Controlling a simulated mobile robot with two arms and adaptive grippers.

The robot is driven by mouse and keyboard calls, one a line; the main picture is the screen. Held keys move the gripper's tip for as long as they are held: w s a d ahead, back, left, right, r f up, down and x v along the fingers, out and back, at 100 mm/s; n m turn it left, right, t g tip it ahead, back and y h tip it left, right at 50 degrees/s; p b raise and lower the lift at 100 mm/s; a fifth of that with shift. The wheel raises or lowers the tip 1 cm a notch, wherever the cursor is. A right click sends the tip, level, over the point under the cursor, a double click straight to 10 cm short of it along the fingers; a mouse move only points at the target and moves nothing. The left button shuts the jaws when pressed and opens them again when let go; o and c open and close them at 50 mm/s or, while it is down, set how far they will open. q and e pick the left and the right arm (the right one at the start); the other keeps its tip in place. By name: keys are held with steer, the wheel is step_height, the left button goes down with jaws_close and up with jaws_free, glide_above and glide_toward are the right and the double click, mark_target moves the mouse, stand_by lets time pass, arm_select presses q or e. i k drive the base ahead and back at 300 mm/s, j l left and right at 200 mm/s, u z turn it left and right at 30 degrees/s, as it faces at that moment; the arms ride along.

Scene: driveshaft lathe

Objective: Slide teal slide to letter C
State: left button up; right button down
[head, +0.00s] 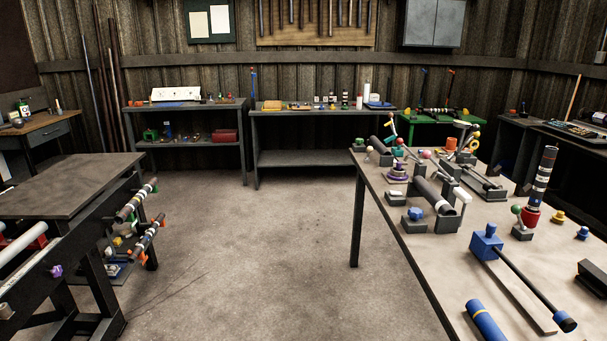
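Neither of my grippers is in view. I cannot clearly make out the teal slide or any letter C. A small teal part (399,152) shows among the fittings toward the far left end of the right-hand table (430,268). It is too small to tell whether it is the slide.
A dark bench (70,180) with striped shafts on its side stands at left. Shelves (186,140) and a worktable (318,112) line the back wall. A blue block with a rod (486,243) lies on the right-hand table. The middle floor (250,260) is clear.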

mark_target(396, 152)
steer(key=i, duration=2.2)
